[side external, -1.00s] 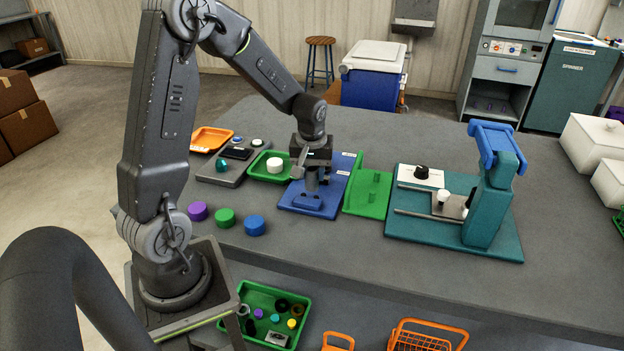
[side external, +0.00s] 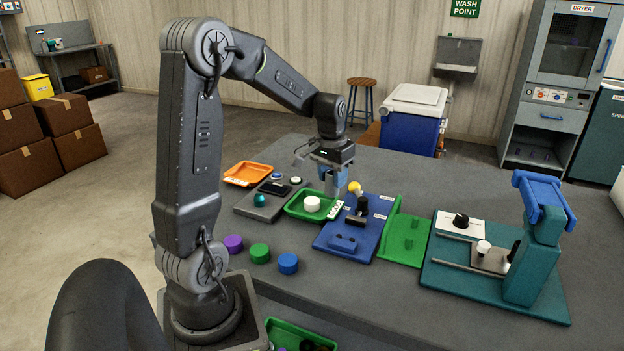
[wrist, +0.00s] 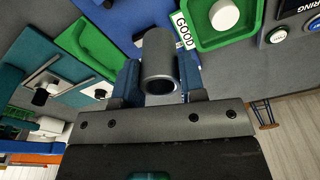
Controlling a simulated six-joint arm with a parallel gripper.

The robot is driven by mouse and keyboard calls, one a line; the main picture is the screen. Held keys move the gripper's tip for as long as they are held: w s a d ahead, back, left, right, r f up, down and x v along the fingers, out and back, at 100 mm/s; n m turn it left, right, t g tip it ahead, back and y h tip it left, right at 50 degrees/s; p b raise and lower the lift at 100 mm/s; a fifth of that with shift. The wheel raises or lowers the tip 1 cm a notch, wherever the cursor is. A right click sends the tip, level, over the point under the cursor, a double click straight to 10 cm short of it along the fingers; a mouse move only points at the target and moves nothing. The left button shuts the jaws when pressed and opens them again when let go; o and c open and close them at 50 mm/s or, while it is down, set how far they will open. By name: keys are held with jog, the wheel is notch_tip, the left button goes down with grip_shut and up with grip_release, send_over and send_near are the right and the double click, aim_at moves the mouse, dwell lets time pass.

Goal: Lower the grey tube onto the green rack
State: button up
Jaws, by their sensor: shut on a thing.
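The grey tube (wrist: 157,58) is a short hollow cylinder, held between the two blue fingers of my gripper (wrist: 160,72); its open end faces the wrist camera. In the side view my gripper (side external: 333,188) hangs above the table, over the area between the green tray and the blue board; the tube is hard to make out there. The green rack (side external: 404,240) lies flat to the right of the blue board, with a raised edge and small posts. It also shows at the upper left of the wrist view (wrist: 97,48). The tube is apart from the rack.
The blue board (side external: 340,242) carries a black post with a yellow knob (side external: 355,188). A green tray (side external: 294,207) with a white puck and a GOOD label stands left of it. A teal fixture (side external: 545,300) with a tall post stands right of the rack.

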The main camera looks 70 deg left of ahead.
jog(key=w+d+m+h, duration=0.1)
jog(key=w+d+m, duration=0.5)
jog(key=w+m, duration=0.25)
jog(key=m, duration=0.7)
send_over(411, 240)
notch_tip(411, 240, down, 2)
jog(key=shift+h, duration=0.3)
jog(key=shift+a+f, duration=0.2)
jog(key=shift+f, duration=2.25)
jog(key=shift+f, duration=2.1)
jog(key=o, duration=1.6)
jog(key=shift+r, duration=0.1)
notch_tip(411, 240, up, 8)
